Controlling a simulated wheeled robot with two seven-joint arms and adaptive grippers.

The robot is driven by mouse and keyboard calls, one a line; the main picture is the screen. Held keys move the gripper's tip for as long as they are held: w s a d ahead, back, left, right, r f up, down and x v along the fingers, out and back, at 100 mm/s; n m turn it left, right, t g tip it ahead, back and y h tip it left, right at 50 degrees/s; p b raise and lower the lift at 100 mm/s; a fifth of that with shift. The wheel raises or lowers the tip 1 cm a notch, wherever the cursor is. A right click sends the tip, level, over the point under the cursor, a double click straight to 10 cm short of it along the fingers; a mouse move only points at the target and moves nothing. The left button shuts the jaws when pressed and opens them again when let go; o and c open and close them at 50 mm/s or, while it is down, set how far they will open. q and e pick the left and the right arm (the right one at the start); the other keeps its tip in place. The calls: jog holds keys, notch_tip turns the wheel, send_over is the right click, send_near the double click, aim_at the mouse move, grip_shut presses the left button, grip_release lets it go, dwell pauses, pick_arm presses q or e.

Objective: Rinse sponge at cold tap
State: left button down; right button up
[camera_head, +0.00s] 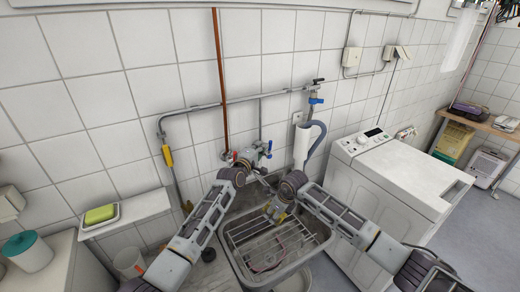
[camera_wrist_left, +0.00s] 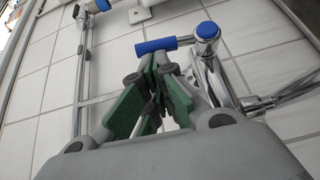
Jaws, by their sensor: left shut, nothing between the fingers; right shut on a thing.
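The cold tap with the blue handle (camera_head: 266,149) is on the wall above the sink; its blue lever (camera_wrist_left: 165,44) and chrome body are close in the left wrist view. My left gripper (camera_head: 255,168) is shut and empty by the taps. Its green-padded fingers (camera_wrist_left: 152,85) are just short of the lever; I cannot tell if they touch it. My right gripper (camera_head: 276,208) is low over the sink, shut on a small yellowish thing (camera_head: 282,217), mostly hidden, which may be the sponge. A yellow-green block (camera_head: 100,214) lies in a white dish on the left ledge.
The metal sink (camera_head: 236,259) has a wire rack (camera_head: 268,245) across it. A red-handled tap (camera_head: 229,156) is left of the cold tap. A white washing machine (camera_head: 385,185) stands at the right. A teal-lidded tub (camera_head: 28,252) is at the far left.

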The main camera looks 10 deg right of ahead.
pick_arm(q)
jog(key=shift+w+d+r, duration=0.25)
jog(key=shift+d+r, duration=0.2)
jog(key=shift+d, duration=0.35)
jog(key=shift+s+a, duration=0.1)
jog(key=shift+s, duration=0.05)
jog(key=r+v, duration=0.2)
jog(key=v, duration=0.7)
jog(key=shift+s+a, duration=0.15)
dwell(0.8)
pick_arm(e)
jog(key=shift+s+d, duration=0.1)
jog(key=shift+s, duration=0.05)
dwell(0.8)
